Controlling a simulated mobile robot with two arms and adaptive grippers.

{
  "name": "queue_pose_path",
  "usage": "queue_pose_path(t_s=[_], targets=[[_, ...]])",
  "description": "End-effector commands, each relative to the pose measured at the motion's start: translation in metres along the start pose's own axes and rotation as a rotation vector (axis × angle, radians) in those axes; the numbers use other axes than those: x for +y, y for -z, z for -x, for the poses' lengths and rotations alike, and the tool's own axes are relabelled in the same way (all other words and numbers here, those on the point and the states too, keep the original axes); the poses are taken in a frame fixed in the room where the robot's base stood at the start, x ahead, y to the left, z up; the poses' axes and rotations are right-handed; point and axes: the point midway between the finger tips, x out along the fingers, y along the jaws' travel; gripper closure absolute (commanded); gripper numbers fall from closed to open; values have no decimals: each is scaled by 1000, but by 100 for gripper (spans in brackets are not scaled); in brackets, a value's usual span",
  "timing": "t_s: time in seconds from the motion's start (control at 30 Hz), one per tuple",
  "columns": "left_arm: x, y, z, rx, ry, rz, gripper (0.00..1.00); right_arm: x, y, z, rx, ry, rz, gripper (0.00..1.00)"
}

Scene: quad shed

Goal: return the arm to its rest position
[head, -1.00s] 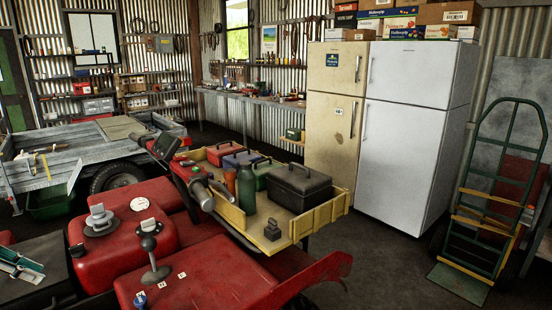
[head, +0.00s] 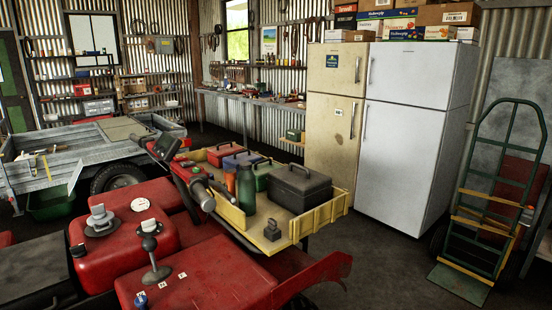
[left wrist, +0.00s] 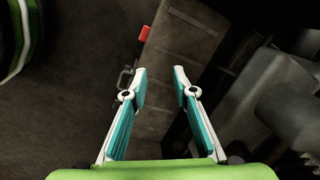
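My left gripper (left wrist: 160,72) shows in the left wrist view. Its two teal-padded fingers are apart with nothing between them. Behind them lie a dark floor and a brownish panel (left wrist: 170,60) with a small red part (left wrist: 145,33) at its edge. The left gripper does not show in the head view now. My right gripper shows in neither current view.
The red quad (head: 195,275) fills the near left of the head view. Its yellow-edged rack (head: 325,217) holds toolboxes and a green bottle (head: 246,190). Fridges (head: 415,130) and a hand truck (head: 490,200) stand right. Floor (head: 385,265) before the fridges is clear.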

Motion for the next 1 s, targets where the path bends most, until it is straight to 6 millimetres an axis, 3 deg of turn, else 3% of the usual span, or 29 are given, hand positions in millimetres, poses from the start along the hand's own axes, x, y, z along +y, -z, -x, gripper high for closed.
queue_pose_path(t_s=[0.03, 0.2, 0.4, 0.5, 0.6, 0.7, 1.0], targets=[[37, -22, -20, -4, -8, 1, 74, 0, 1, 0, 1, 0, 0, 100], [145, -84, -59, 32, -30, 40, 74, 0, 2, 0, 3, -1, 0, 100], [262, -151, -70, 83, -94, 110, 74, 0, 3, 0, 3, -1, 0, 100], [301, -174, -68, 102, -124, 141, 74, 0, 3, 0, 4, -1, 0, 100], [324, -186, -64, 116, -142, 164, 74, 0, 3, 0, 4, -1, 0, 100], [334, -191, -63, 121, -150, 172, 74, 0, 3, 0, 4, 0, 0, 100], [334, -191, -63, 121, -150, 172, 74, 0, 3, 0, 4, 0, 0, 100]])
